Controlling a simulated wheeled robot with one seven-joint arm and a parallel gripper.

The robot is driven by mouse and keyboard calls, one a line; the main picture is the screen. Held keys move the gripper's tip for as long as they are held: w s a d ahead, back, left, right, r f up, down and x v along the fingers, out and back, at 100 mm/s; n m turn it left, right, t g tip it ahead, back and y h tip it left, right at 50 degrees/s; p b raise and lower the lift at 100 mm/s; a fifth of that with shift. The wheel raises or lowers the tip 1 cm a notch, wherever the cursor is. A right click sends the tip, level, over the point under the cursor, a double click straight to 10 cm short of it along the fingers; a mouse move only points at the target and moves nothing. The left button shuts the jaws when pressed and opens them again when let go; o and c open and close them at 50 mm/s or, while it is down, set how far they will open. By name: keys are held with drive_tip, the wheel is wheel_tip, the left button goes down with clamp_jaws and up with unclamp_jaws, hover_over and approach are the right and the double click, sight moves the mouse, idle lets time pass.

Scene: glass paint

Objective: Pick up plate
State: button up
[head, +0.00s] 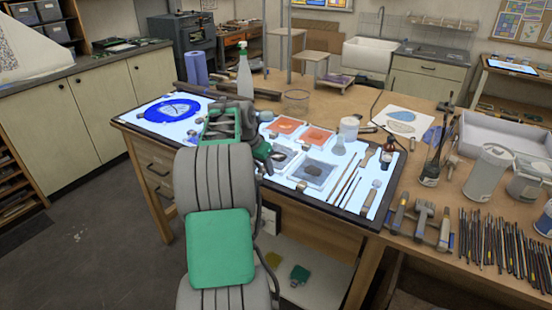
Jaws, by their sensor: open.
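A round blue plate (166,109) with a pale line design in its middle lies flat on the left end of the lit light panel (146,126). My gripper (219,124), green and grey, is over the panel to the right of the plate, apart from it in the picture. It is open, and I see nothing held in it. My forearm hides part of the panel's front edge. The exact height of my gripper above the panel is hard to tell.
A spray bottle (244,76) and a blue roll (196,70) stand behind the panel. Orange trays (317,136), dark trays (315,172) and several brushes lie to my gripper's right.

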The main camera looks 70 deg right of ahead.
drive_tip(key=shift+c, duration=0.4)
clamp_jaws()
drive_tip(key=shift+r, duration=0.1)
idle(0.8)
